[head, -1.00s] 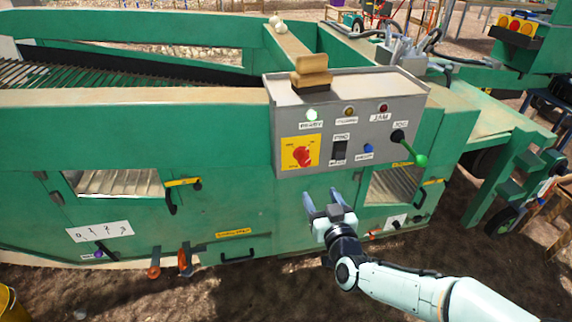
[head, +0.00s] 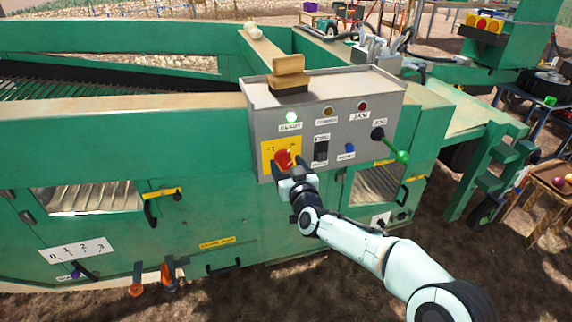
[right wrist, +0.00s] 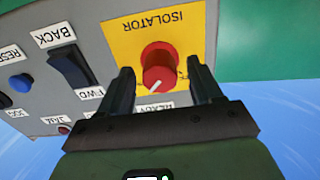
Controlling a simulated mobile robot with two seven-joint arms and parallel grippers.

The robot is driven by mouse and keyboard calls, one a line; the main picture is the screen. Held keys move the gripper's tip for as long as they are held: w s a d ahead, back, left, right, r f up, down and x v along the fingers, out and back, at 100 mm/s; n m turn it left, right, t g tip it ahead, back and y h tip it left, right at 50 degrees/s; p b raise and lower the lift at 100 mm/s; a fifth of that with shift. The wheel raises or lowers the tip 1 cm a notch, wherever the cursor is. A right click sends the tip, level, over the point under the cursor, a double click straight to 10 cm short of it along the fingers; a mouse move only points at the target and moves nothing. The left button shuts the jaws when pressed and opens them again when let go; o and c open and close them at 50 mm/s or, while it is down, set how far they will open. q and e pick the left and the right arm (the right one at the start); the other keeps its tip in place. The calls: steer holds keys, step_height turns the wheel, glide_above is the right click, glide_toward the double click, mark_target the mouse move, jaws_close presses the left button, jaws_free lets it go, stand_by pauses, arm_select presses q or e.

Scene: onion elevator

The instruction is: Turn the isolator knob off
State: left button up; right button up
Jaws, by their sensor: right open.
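The red isolator knob (head: 284,158) sits on a yellow plate (head: 267,147) at the left of the grey control panel. In the right wrist view the knob (right wrist: 159,68) shows between my fingers, below the word ISOLATOR, with a white pointer mark on its lower edge. My right gripper (head: 290,168) is open, its fingers (right wrist: 160,85) on either side of the knob; I cannot tell whether they touch it. In the head view the gripper partly hides the knob and plate. My left gripper is not in view.
A black rocker switch (head: 321,151) and a blue button (head: 350,148) are to the knob's right. A green-tipped lever (head: 402,156) juts out at the panel's right end. A wooden block (head: 288,70) stands on the panel's top.

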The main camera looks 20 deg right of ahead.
steer(key=shift+w, duration=0.6)
steer(key=c, duration=1)
steer(key=shift+c, duration=0.2)
